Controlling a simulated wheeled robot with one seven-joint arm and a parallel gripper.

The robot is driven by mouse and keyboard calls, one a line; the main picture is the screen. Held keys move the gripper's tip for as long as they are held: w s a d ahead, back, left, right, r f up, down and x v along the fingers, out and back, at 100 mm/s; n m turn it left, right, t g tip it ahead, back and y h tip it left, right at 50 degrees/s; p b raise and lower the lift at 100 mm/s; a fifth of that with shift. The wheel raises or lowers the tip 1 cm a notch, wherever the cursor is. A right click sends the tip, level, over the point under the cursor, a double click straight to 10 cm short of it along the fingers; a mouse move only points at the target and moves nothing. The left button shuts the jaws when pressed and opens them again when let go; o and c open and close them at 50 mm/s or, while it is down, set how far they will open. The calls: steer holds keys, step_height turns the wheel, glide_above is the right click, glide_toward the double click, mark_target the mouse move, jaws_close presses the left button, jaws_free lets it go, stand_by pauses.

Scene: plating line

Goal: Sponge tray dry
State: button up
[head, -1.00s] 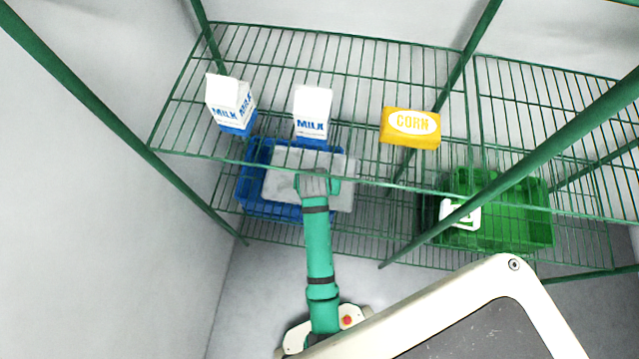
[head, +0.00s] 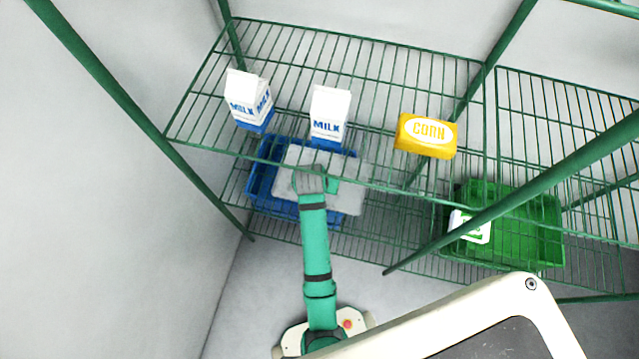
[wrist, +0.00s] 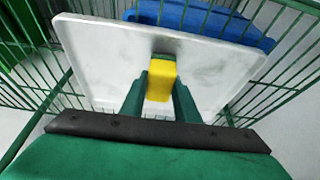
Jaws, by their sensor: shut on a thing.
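The pale grey-white tray (head: 345,195) is a flat rectangle beneath the upper wire shelf, in front of and partly over the blue crate in the head view. It fills much of the wrist view (wrist: 105,60), slightly tilted. A yellow block that looks like the sponge (wrist: 161,78) is between my gripper's green fingers and appears against the tray face. My gripper (wrist: 160,95) is shut on it. I cannot tell whether the tray is wet.
The blue crate (head: 262,180) is behind the tray. Green posts (head: 110,80) border the rack.

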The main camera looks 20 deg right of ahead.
steer(key=shift+w+d+r, duration=0.1)
steer(key=shift+d+r, duration=0.05)
steer(key=shift+r, duration=2.1)
